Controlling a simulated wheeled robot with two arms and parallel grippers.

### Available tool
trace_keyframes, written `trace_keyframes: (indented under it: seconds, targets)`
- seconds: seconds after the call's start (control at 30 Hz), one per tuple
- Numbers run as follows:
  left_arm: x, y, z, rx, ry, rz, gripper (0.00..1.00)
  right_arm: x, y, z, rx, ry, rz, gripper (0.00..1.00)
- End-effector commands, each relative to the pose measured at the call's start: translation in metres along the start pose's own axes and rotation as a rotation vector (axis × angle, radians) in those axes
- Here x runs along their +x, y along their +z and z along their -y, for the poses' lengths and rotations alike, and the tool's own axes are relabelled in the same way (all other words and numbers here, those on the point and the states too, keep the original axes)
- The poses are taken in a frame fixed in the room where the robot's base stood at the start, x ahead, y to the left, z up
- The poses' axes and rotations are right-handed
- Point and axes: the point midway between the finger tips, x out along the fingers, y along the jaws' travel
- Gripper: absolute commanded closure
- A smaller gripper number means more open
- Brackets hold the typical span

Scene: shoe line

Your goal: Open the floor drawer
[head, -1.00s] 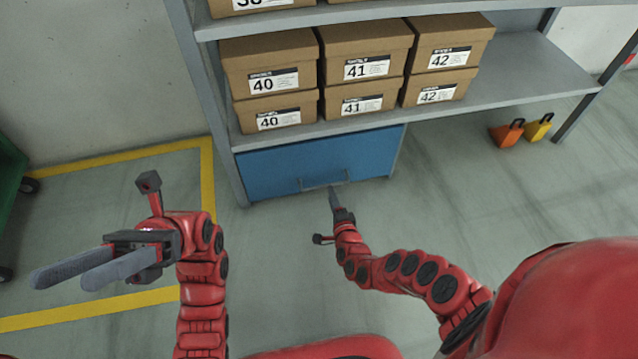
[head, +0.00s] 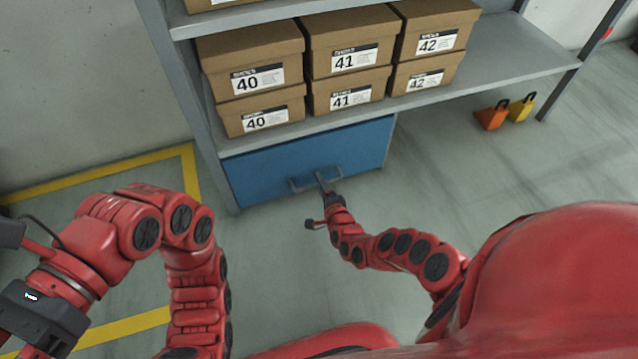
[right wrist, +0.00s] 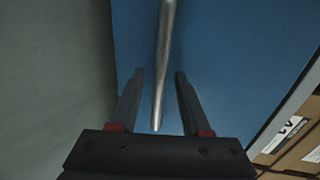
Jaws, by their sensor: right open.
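The blue floor drawer (head: 260,172) sits under the lowest shelf and its front looks shut. Its bar handle (head: 302,184) runs across the front. My right gripper (head: 321,178) is at the handle, near its right part. In the right wrist view the handle bar (right wrist: 163,70) runs between the two open fingers of my right gripper (right wrist: 157,85), with space on both sides. The blue drawer front (right wrist: 220,60) fills the background there. My left arm is at the lower left in the head view; its fingers are out of the picture.
Brown shoe boxes (head: 255,65) with number labels stand on the grey shelf (head: 500,65) above the drawer. Orange (head: 492,115) and yellow (head: 522,107) objects lie on the floor at right. Yellow tape (head: 100,172) marks the floor at left. The floor before the drawer is clear.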

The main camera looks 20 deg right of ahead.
Motion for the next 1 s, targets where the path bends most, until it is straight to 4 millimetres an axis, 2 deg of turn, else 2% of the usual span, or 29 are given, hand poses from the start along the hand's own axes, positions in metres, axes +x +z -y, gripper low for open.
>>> trace_keyframes:
  seconds: [0.03,0.2,0.3,1.0]
  targets:
    - [0.0,0.0001,0.0,0.0,0.0,0.0,0.5,0.0,0.0,0.0,0.0,0.0,0.0,0.55]
    - [-0.0002,0.0002,-0.0001,0.0,0.001,0.001,0.5,0.0,0.0001,0.0,0.0,0.0,0.0,0.85]
    - [-0.0002,0.0003,-0.0001,0.0,0.001,0.001,0.5,0.0,0.0002,0.0,0.0,0.0,0.0,1.0]
    - [-0.0002,0.0003,-0.0001,0.0,0.001,0.002,0.5,0.0,0.0001,0.0001,0.0,0.0,0.0,1.0]
